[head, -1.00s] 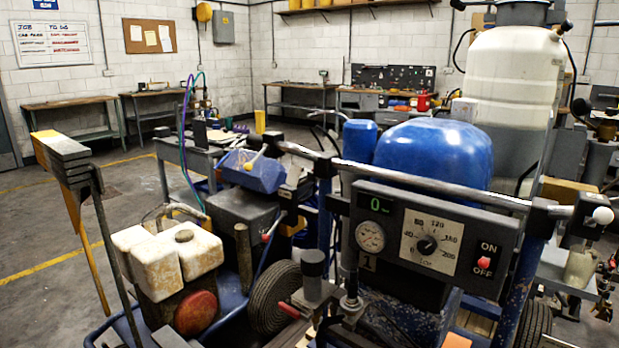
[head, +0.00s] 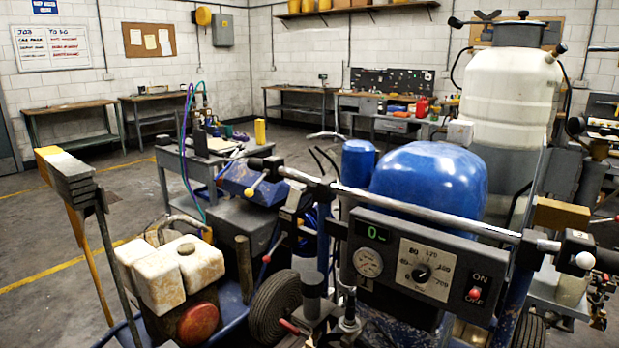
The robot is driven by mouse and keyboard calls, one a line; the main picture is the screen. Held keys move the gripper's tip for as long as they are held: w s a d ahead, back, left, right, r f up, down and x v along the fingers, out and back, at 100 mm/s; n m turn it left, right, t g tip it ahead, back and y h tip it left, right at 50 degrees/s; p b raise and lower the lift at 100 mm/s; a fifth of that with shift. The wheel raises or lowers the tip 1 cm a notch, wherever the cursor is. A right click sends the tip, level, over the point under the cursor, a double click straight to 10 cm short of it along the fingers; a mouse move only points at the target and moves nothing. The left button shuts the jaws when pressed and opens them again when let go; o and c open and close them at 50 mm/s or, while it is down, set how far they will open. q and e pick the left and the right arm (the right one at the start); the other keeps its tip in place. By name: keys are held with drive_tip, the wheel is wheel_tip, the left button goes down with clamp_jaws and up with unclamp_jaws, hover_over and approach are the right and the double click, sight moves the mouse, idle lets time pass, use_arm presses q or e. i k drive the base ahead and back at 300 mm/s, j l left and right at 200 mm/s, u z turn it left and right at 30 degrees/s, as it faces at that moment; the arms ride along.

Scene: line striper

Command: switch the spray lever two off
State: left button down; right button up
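The line striper fills the centre and right of the head view. Its handlebar (head: 400,205) slopes down to the right. A lever with a yellow knob (head: 251,192) is at the left end, and a lever with a white knob (head: 585,260) is on a dark box at the right end. The control panel (head: 428,262) has a green-lit display, a gauge, a dial and a red ON/OFF switch (head: 474,293). Neither of my grippers is in view.
A blue rounded tank (head: 430,185) and a tall white tank (head: 512,100) stand behind the panel. A cart (head: 190,165) stands behind. Open floor lies at the left.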

sight(585, 260)
drive_tip(key=z, duration=1.3)
